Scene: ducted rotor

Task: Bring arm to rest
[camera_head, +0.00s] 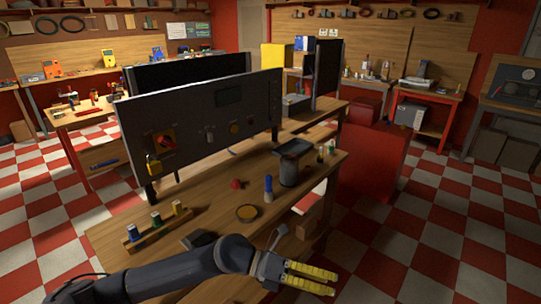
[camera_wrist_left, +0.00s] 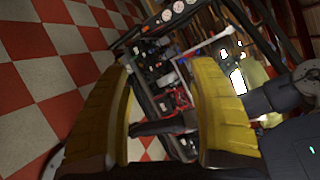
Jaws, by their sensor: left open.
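My left arm (camera_head: 170,273) comes in from the lower left of the head view and stretches along the front of the wooden bench. My left gripper (camera_head: 334,284) has yellow fingers that point right, beyond the bench's front right corner and above the checkered floor. The fingers are apart with nothing between them. In the left wrist view the gripper (camera_wrist_left: 163,72) shows its two yellow fingers wide apart, with floor and distant clutter behind the gap. My right gripper is in neither view.
Checkered floor (camera_head: 440,225) lies open to the right.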

